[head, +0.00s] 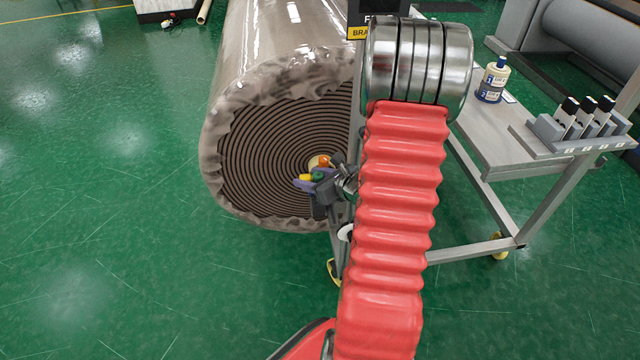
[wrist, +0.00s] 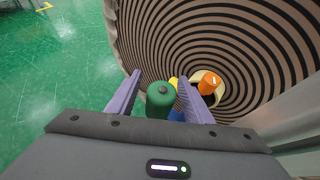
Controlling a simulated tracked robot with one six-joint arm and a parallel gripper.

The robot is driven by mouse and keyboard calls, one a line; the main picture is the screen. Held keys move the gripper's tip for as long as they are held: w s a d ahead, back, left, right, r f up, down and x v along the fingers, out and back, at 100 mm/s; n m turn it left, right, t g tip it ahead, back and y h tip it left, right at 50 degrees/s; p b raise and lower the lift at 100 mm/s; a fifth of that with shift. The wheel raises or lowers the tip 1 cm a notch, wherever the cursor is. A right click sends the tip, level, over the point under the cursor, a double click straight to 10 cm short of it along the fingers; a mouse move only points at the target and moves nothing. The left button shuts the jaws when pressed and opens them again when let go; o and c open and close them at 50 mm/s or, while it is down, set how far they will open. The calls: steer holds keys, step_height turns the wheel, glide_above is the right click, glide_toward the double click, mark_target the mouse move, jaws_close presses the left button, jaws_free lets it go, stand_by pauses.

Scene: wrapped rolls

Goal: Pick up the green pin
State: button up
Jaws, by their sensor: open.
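The green pin (wrist: 160,101) has a rounded body with a small dark spot on its end. In the wrist view it lies between the two purple fingers of my gripper (wrist: 160,76), close to the right one. My gripper is open, with a visible gap between the left finger and the pin. In the head view the green pin (head: 318,176) shows small beside my gripper (head: 312,181), in front of the roll's end. I cannot tell what holds the pin; its far end is hidden.
A yellow pin (head: 305,177) and a blue piece (wrist: 177,115) are close by the green pin. An orange pin (wrist: 209,83) sits at the core of the large wrapped roll (head: 275,150). A grey table (head: 500,140) with a bottle (head: 493,80) and a rack (head: 580,130) stands right.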

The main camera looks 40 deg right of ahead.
steer(key=shift+c, duration=0.7)
jaws_close()
steer(key=shift+r, duration=0.15)
step_height(320, 180, up, 10)
stand_by(0.4)
stand_by(0.5)
